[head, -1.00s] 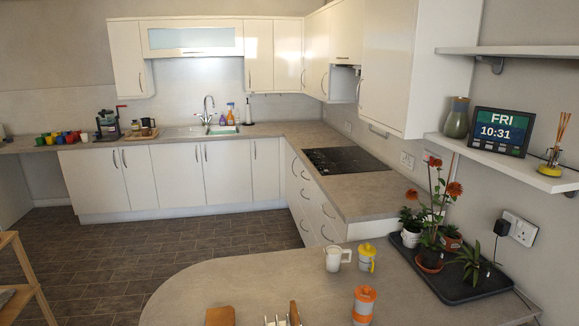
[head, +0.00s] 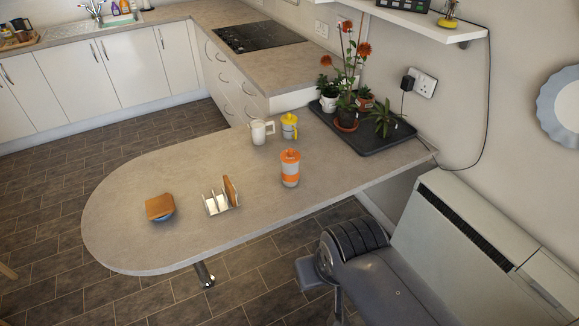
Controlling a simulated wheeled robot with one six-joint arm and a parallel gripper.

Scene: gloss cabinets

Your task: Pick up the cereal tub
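No tub is plainly marked as cereal. The likeliest is a clear-sided tub with an orange lid and orange band (head: 290,168), upright near the middle of the worktop peninsula in the head view. A smaller tub with a yellow lid (head: 289,126) stands behind it, beside a white mug (head: 262,131). The two tubs stand apart. What is inside them is too small to tell. My gripper is not in view.
A toast rack (head: 219,201) and bread on a blue dish (head: 160,207) sit left of the orange-lidded tub on the peninsula (head: 125,220). A black tray (head: 372,147) of potted plants stands behind right. An unclear grey ribbed shape (head: 355,240) is below the front edge.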

